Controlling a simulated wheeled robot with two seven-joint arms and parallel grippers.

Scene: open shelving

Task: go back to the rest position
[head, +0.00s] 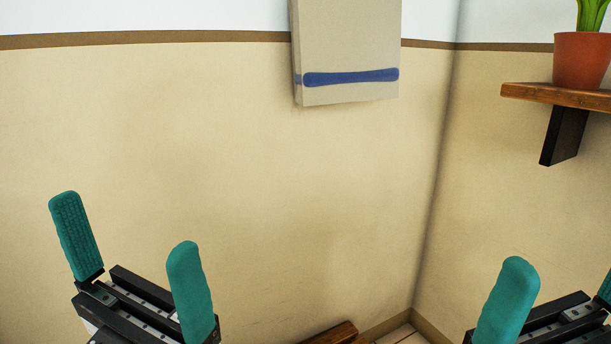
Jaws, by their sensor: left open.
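My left gripper (124,225) is at the lower left, with its two teal fingers pointing up and well apart. It is open, and nothing shows between the fingers. My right gripper (562,275) is at the lower right, partly cut off by the picture's edge. One teal finger shows almost whole and a sliver of the other shows at the right edge. They stand apart with nothing visible between them. Both grippers appear in front of the beige wall (250,180), and neither is seen touching anything.
A pale panel (350,40) with a blue stripe hangs on the wall at top centre. A wooden wall shelf (560,95) at upper right bears a potted plant (582,60). A brown wooden piece (335,335) shows low at the centre, near the room corner. The space between my grippers looks clear.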

